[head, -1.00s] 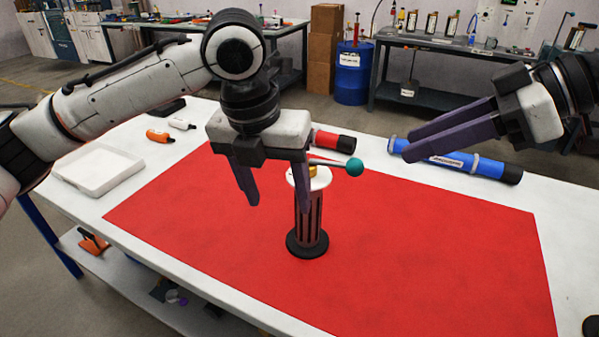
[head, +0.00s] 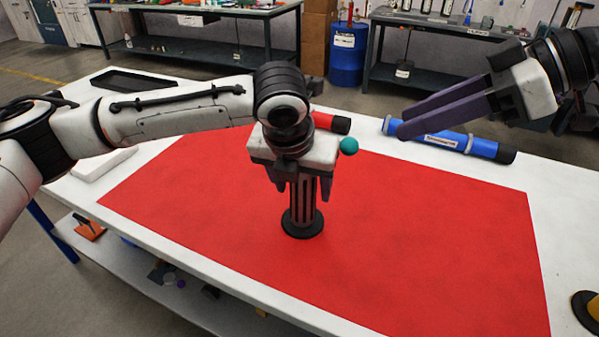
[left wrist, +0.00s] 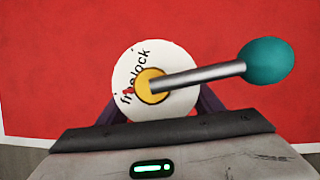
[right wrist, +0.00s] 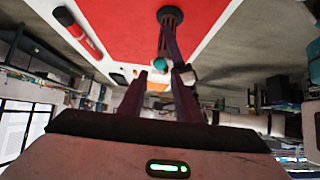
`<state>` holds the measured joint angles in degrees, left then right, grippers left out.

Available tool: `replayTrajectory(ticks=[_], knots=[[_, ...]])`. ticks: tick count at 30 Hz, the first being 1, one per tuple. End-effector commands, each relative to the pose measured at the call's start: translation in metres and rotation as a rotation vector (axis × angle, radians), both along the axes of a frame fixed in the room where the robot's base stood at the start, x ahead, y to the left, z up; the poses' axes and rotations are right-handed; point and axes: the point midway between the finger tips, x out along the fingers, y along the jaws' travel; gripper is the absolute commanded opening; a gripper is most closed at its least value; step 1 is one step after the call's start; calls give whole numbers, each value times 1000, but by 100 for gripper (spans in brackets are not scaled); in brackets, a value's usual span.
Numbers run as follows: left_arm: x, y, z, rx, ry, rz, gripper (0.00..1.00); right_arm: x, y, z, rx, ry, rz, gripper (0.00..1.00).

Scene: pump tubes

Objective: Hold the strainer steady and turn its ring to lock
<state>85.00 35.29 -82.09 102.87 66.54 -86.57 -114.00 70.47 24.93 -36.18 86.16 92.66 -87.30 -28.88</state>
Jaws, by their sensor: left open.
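The strainer (head: 303,212) stands upright on the red mat, with a dark slotted body and a round black base. Its white top (left wrist: 180,101) reads "free" and "lock", with a red mark by "free" and a yellow hub. A metal lever runs right from the hub to a teal ball (left wrist: 266,62), also visible in the head view (head: 349,146). My left gripper (head: 304,190) is open, pointing down, with its fingers around the upper body; it hides the top in the head view. My right gripper (head: 402,118) is open and empty, up and right of the strainer.
The red mat (head: 430,230) is clear around the strainer. A blue tube (head: 450,140) lies behind, below my right gripper in the head view, and a red tube (head: 335,123) lies behind the strainer. A white tray (head: 103,163) is at left, partly hidden by my left arm.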

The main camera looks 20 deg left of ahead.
Motion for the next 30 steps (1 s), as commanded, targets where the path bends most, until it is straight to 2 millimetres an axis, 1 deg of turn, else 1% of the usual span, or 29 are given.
replayTrajectory(ticks=[1,4,13,20,21,23,24,29,30], knots=[[1,0,-4,0,2,0,60,0,0,0,0,0,0,31],[3,0,-9,-1,1,0,60,0,0,0,0,0,0,31],[4,0,-11,-1,1,0,60,0,0,0,0,0,0,31],[4,0,-10,-1,1,0,21,0,0,0,0,0,0,31],[4,0,-10,-1,1,0,14,0,0,0,0,0,0,31],[4,0,-10,-1,0,0,4,0,0,0,0,0,0,31],[4,0,-10,-1,0,0,2,0,0,0,0,0,0,28],[4,0,-10,-2,0,-1,2,1,0,-6,48,59,-45,1],[4,0,-10,-2,0,-1,2,2,0,-9,81,100,-76,0]])
